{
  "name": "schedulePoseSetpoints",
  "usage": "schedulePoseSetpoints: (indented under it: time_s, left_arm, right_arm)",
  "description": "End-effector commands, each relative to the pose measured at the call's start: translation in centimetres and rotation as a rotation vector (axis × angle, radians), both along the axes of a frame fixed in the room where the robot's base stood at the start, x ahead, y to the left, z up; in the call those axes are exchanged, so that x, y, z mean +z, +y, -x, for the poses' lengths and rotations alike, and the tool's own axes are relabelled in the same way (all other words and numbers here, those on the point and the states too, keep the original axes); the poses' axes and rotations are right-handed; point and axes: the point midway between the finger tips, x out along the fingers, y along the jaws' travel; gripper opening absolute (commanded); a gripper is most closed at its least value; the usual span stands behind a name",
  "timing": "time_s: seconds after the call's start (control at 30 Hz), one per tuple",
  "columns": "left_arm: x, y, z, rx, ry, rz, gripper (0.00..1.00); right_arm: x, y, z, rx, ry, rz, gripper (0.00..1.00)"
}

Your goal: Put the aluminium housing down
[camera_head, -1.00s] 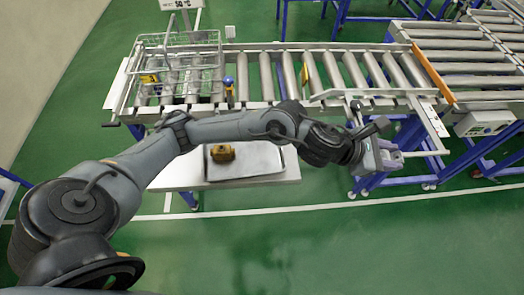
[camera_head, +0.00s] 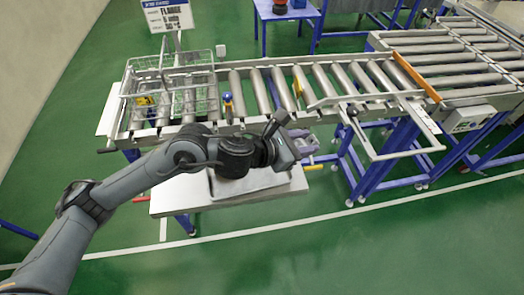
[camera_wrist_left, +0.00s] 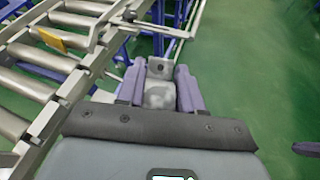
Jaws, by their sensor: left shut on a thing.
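The aluminium housing (camera_wrist_left: 160,94) is a pale grey block between the two purple fingers of my left gripper (camera_wrist_left: 160,88) in the left wrist view. The gripper is shut on it. In the head view my left gripper (camera_head: 303,142) is beside the front edge of the roller conveyor, just past the right end of a white side table. The housing is too small to make out clearly there.
The white side table (camera_head: 180,197) carries a grey tray (camera_head: 265,180), partly hidden by my arm. The roller conveyor (camera_head: 262,92) runs behind. A wire basket (camera_head: 165,82) stands on its left end, below a sign (camera_head: 167,15). Green floor lies open in front.

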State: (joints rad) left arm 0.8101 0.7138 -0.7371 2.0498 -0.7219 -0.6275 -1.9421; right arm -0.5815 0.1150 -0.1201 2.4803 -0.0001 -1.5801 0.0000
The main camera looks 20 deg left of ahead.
Motion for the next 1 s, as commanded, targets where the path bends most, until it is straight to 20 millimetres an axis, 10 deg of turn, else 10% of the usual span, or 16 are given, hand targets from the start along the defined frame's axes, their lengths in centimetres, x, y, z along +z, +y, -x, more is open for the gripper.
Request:
schedulePoseSetpoints:
  time_s: [0.43, 1.0]
  left_arm:
    - [-5.0, 8.0, -2.3, 0.003, 0.001, -0.001, 0.00]
    - [-9.2, 9.2, -2.6, 0.001, 0.002, 0.001, 0.00]
  right_arm:
    - [-1.0, -0.1, 0.0, 0.004, -0.001, 0.005, 0.00]
    - [-1.6, -0.2, 0.0, 0.005, -0.001, 0.008, 0.00]
